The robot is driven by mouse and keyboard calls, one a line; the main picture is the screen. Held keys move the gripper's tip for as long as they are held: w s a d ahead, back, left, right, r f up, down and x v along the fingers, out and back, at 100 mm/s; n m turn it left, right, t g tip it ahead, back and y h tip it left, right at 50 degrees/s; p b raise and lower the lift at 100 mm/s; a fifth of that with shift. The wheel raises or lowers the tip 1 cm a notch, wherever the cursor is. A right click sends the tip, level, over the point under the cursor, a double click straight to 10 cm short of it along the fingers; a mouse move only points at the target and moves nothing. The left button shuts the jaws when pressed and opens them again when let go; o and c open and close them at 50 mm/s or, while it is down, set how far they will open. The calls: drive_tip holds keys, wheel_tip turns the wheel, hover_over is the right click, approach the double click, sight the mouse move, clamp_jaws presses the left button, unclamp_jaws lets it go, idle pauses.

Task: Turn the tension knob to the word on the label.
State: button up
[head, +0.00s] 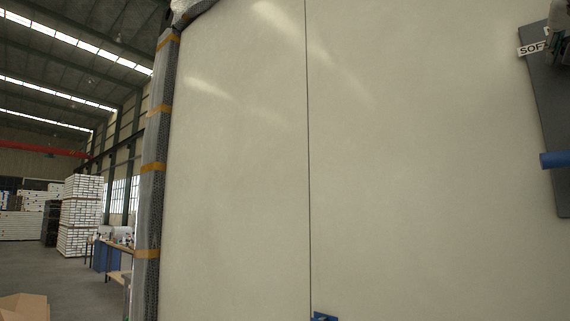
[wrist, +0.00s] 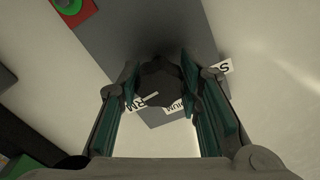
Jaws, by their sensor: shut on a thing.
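The dark, many-sided tension knob (wrist: 158,90) sits on a grey panel (wrist: 125,40) in the wrist view. A pale pointer line on it slants toward the lower left. Around it are white labels: one ending in "RM" (wrist: 148,100) at lower left, one ending in "DIUM" (wrist: 176,106) below, and one starting with "S" (wrist: 222,67) at right. My gripper (wrist: 160,76) is shut on the knob, a finger on either side. The fingers partly cover the labels. In the head view, the grey panel (head: 552,120) is cut by the right edge, with a "SOF" label (head: 531,48) at its top.
A blue bar (head: 554,159) crosses the panel's edge in the head view. The large cream wall (head: 420,170) is mostly bare. A blue part (head: 323,317) shows at the bottom.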

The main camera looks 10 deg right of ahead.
drive_tip(key=m+b, duration=0.2)
drive_tip(key=m, duration=0.1)
drive_tip(key=shift+m, duration=0.4)
drive_tip(key=shift+m+b, duration=0.6)
drive_tip(key=shift+m, duration=1)
drive_tip(key=o, duration=1.2)
drive_tip(key=shift+c, duration=0.2)
drive_tip(key=v, duration=1.2)
